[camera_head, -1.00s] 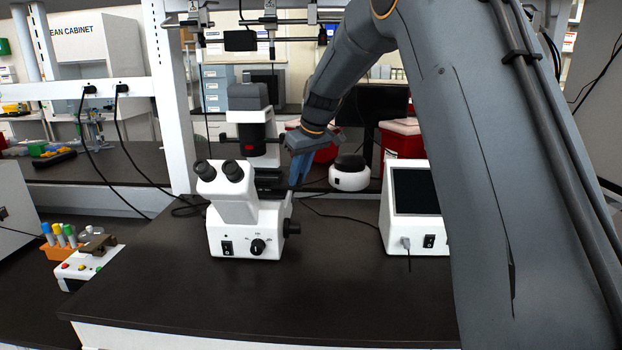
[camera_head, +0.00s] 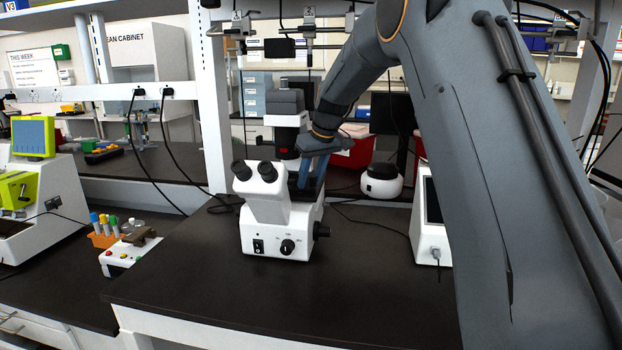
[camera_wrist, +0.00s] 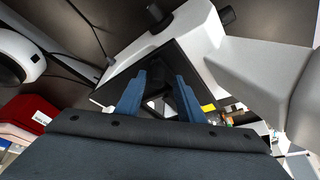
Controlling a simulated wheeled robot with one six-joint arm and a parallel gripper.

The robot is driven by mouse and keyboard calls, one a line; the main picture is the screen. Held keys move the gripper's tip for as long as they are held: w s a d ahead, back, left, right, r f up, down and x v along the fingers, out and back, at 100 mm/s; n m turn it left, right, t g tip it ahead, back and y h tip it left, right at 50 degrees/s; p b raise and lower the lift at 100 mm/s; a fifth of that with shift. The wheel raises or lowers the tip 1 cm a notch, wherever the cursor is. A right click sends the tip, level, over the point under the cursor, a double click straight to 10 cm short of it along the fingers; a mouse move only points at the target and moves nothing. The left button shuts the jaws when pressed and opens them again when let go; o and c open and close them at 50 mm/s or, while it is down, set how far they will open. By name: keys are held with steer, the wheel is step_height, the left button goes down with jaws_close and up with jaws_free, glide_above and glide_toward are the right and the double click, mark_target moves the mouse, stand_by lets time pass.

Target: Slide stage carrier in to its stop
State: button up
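A white microscope (camera_head: 268,215) with twin black eyepieces stands on the dark bench in the head view. Its white body also shows in the wrist view (camera_wrist: 262,68). My gripper (camera_head: 311,182) is at the microscope's right rear, pointing down at stage height. In the wrist view my gripper (camera_wrist: 161,78) has its two blue fingers apart, with a visible gap between them. The dark stage (camera_wrist: 188,62) lies just beyond the fingertips, framing a lighter opening. I cannot tell the stage carrier apart from the stage, nor whether the fingers touch it.
A round white device (camera_head: 381,182) stands right of my gripper. A white screen unit (camera_head: 430,235) is partly behind my arm. An orange tube rack (camera_head: 104,238) and a white button box (camera_head: 128,252) sit at left. The bench before the microscope is clear.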

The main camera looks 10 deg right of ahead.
steer(key=shift+d, duration=0.1)
steer(key=shift+s+d+r, duration=0.1)
steer(key=shift+r, duration=0.1)
steer(key=b+v, duration=0.2)
steer(key=v, duration=0.5)
steer(key=shift+r, duration=0.2)
steer(key=s+d+f+m+g, duration=0.1)
steer(key=s+f, duration=0.7)
steer(key=s, duration=0.4)
steer(key=s+f+m+g+h, duration=0.1)
steer(key=s+f+m, duration=0.1)
steer(key=s+f, duration=0.6)
steer(key=s+d+f+m+h, duration=0.1)
steer(key=s+f, duration=0.7)
steer(key=s, duration=1)
steer(key=shift+d+m+g, duration=0.35)
steer(key=shift+m+g, duration=0.05)
steer(key=shift+m, duration=0.1)
